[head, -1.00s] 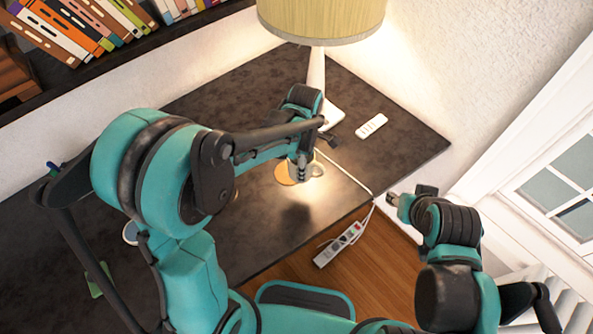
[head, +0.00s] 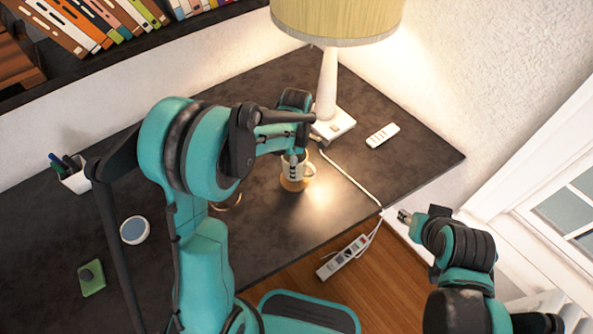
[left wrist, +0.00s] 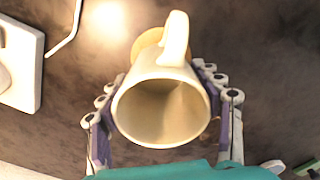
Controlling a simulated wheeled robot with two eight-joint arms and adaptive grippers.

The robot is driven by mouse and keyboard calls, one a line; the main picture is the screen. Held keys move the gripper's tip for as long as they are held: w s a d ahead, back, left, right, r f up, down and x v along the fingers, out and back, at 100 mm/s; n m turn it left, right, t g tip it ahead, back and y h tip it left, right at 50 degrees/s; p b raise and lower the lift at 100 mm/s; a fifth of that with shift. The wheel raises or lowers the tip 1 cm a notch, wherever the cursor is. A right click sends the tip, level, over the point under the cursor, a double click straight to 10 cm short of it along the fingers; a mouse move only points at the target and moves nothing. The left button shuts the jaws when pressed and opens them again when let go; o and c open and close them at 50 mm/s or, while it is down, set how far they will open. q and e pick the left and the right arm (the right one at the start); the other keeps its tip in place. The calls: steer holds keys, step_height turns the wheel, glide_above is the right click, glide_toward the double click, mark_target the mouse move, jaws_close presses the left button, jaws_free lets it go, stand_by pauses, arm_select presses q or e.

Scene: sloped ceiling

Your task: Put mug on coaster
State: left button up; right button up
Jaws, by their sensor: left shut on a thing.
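A cream mug (head: 286,167) is held in my left gripper (head: 293,163), above the dark desk near the lamp. Its handle points right in the head view. In the left wrist view the mug (left wrist: 160,112) sits between both fingers, empty, its opening facing the camera. A round orange-tan coaster (head: 294,185) shows directly under the mug in the head view. Part of the coaster also shows past the mug in the left wrist view (left wrist: 148,38). I cannot tell whether mug and coaster touch. My right gripper (head: 404,216) is off the desk's right edge, its finger gap unclear.
A lamp (head: 326,85) with a white base stands just behind the mug, its cord (head: 345,174) running to a power strip (head: 343,257). A white remote (head: 382,136) lies to the right. A round white-rimmed item (head: 134,230), green item (head: 92,278) and pen cup (head: 75,180) are left.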

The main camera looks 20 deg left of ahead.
arm_select(q)
step_height(320, 180, down, 4)
steer(key=shift+r+b, duration=0.1)
steer(key=shift+b, duration=0.55)
steer(key=shift+r, duration=0.1)
steer(key=o, duration=1.4)
steer(key=shift+f, duration=0.2)
